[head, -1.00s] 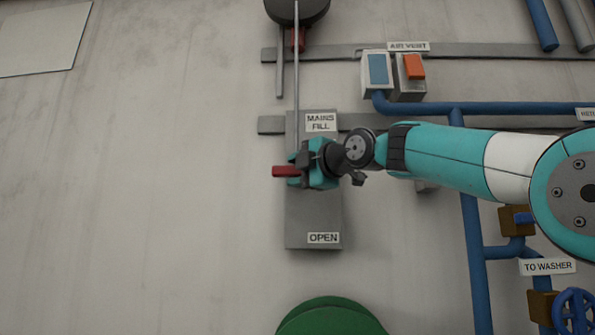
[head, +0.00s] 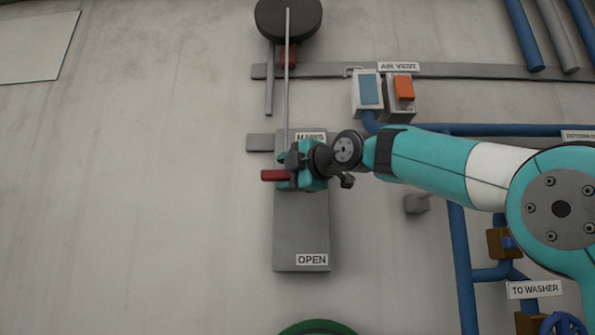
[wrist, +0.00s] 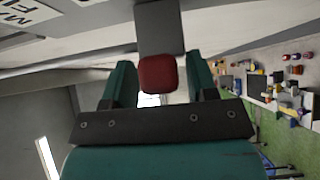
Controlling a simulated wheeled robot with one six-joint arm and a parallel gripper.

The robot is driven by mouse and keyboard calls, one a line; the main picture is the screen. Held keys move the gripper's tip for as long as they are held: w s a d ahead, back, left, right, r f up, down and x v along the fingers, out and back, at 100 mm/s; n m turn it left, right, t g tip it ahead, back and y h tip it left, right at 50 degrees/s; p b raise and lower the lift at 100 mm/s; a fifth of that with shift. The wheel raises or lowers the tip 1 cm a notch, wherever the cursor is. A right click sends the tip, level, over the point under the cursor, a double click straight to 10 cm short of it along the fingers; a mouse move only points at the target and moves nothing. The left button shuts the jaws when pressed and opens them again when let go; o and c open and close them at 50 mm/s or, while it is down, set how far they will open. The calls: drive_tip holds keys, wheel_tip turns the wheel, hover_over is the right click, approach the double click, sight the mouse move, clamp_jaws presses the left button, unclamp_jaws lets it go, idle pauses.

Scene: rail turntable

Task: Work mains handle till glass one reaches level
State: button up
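The mains handle, a red grip (head: 274,176), sticks out to the left of my gripper (head: 288,172) in the head view. It stands in front of a grey upright plate (head: 301,232) marked MAINS FILL at the top and OPEN at the bottom, in the plate's upper half.
A thin rod (head: 287,90) runs down from a dark round body (head: 289,18) towards my gripper. An air vent box with an orange switch (head: 404,89) and blue pipes (head: 459,260) lie to the right. A green round thing (head: 318,327) is below.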

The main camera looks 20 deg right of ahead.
drive_tip(key=b+v, duration=0.6)
drive_tip(key=v, duration=1.1)
drive_tip(key=shift+s, duration=0.15)
drive_tip(key=a+f+m+g+b, duration=0.1)
drive_tip(key=a+f+m+g, duration=0.2)
drive_tip(key=f, duration=0.7)
drive_tip(key=a+f+m+g, duration=0.2)
drive_tip(key=a+f+m, duration=0.15)
drive_tip(key=f, duration=0.55)
drive_tip(key=a+f+m+g+b, duration=0.1)
drive_tip(key=a+f+m+g, duration=0.15)
drive_tip(key=f, duration=0.75)
drive_tip(key=s+a+f+m+g+h, duration=0.1)
drive_tip(key=s+f+m+g, duration=0.2)
drive_tip(key=s+f, duration=0.7)
drive_tip(key=s+a+f+m+g+h, duration=0.1)
drive_tip(key=s+f+g, duration=0.5)
drive_tip(key=f, duration=0.9)
drive_tip(key=s+a+m, duration=0.1)
drive_tip(key=s+m, duration=0.1)
drive_tip(key=s, duration=0.1)
drive_tip(key=shift+s+f+m+h+b, duration=0.3)
drive_tip(key=shift+s+f+h+b, duration=0.05)
drive_tip(key=shift+f+h, duration=0.05)
